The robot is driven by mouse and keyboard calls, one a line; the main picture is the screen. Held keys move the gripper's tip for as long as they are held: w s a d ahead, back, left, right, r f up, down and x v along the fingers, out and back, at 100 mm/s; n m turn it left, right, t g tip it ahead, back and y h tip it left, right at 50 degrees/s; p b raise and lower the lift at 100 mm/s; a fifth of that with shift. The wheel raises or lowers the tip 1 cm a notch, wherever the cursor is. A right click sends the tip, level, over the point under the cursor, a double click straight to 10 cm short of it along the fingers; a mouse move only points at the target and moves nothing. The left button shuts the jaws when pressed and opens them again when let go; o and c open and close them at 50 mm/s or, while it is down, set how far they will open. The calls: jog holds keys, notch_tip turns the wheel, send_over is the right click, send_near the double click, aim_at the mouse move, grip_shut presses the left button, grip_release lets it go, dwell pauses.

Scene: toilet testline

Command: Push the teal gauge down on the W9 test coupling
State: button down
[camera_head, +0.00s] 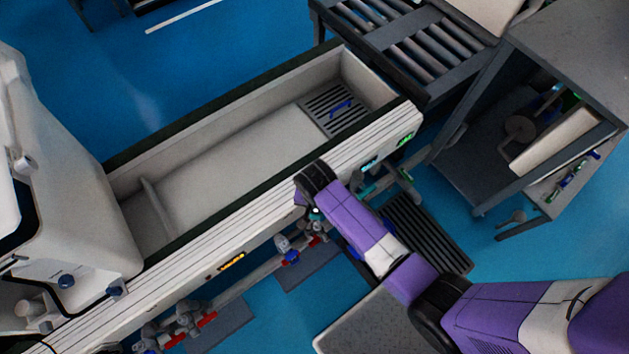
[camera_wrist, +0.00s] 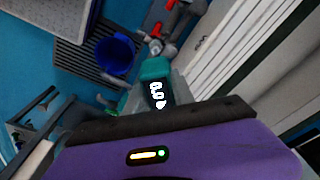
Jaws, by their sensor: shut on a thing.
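The teal gauge (camera_wrist: 154,70) stands in the middle of the wrist view, with a dark face showing lit white digits. It sits on or against a grey pipe fitting, which I take to be the test coupling; no W9 mark is readable. In the head view the gauge (camera_head: 316,213) is a small teal patch with a light spot under my wrist, beside the tank's front wall. Whether it is fully seated cannot be seen.
The long grey tank (camera_head: 230,150) runs beside the pipe line. Other fittings with a blue part (camera_head: 290,256) and red handles (camera_head: 207,319) lie to the left. A blue cup-like object (camera_wrist: 115,55) is close by. A dark floor grating (camera_head: 425,232) lies right of my arm.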

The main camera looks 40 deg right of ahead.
jog(key=m, duration=0.4)
jog(key=s+f+m, duration=0.1)
jog(key=m, duration=0.1)
jog(key=shift+g+h, duration=0.3)
jog(key=shift+h, duration=0.1)
jog(key=b, duration=0.7)
send_over(318, 222)
notch_tip(318, 222, down, 6)
jog(key=shift+f, duration=0.15)
jog(key=shift+p, duration=0.6)
jog(key=shift+d+f+b, duration=0.1)
jog(key=shift+f+b, duration=1.2)
jog(key=shift+f, duration=0.45)
dwell(0.8)
jog(key=c, duration=1)
grip_release()
jog(key=shift+r, duration=0.1)
